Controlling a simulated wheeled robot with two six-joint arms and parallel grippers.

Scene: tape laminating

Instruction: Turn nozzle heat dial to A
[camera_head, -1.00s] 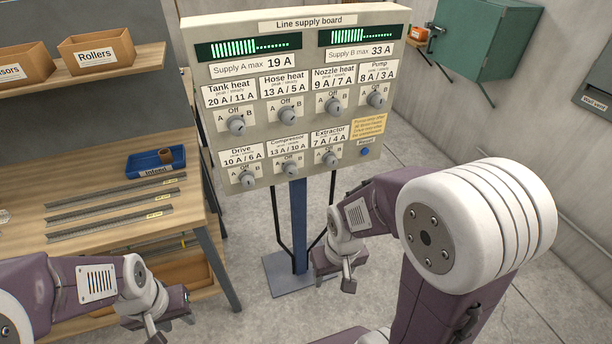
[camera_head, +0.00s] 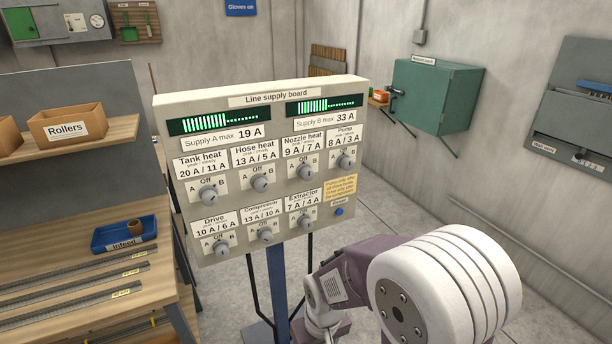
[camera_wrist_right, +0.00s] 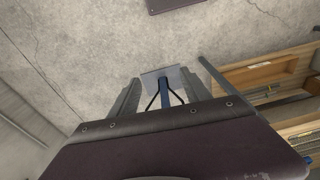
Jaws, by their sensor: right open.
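The nozzle heat dial (camera_head: 305,171) is a grey knob in the top row of the line supply board (camera_head: 262,98), third from the left. A is marked to its left, B to its right and Off above; its exact pointer direction is too small to tell. My right gripper (camera_wrist_right: 167,82) is open and empty in the right wrist view, its two grey fingers spread over the floor and the foot of the board's stand. In the head view its arm is low in front of the board, with the fingers below the frame. My left gripper is out of view.
Other dials surround it, including hose heat (camera_head: 260,182), pump (camera_head: 345,161) and extractor (camera_head: 306,223). A blue button (camera_head: 338,211) sits at lower right. A workbench (camera_head: 165,284) stands left, and a green wall cabinet (camera_head: 437,96) hangs at right.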

